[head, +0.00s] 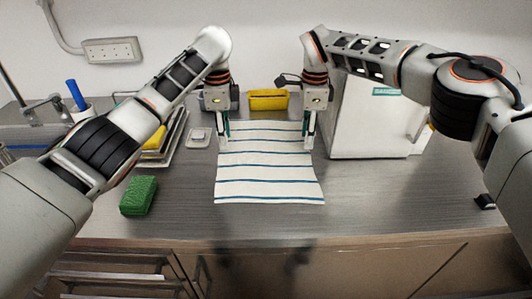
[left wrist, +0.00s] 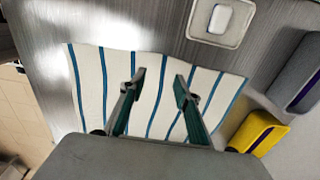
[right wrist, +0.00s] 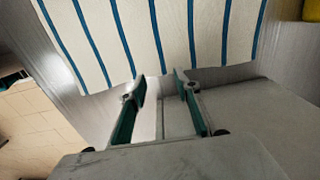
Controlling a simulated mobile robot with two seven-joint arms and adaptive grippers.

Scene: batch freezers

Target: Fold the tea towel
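The tea towel (head: 267,172) is white with blue stripes and lies spread flat on the steel counter in the head view. It also shows in the left wrist view (left wrist: 120,75) and along the top of the right wrist view (right wrist: 170,40). My left gripper (head: 223,146) is at the towel's left edge, toward the back; its fingers (left wrist: 157,80) are apart over the towel with nothing visible between them. My right gripper (head: 308,147) is at the towel's right edge, level with the left one; its fingers (right wrist: 160,85) are apart at the edge. Whether the fingertips touch the towel is unclear.
A green sponge (head: 139,196) lies at the front left. A small white dish (head: 199,137) sits left of the towel, and a yellow item (head: 268,100) stands behind it. A white box (head: 370,120) stands close to my right gripper.

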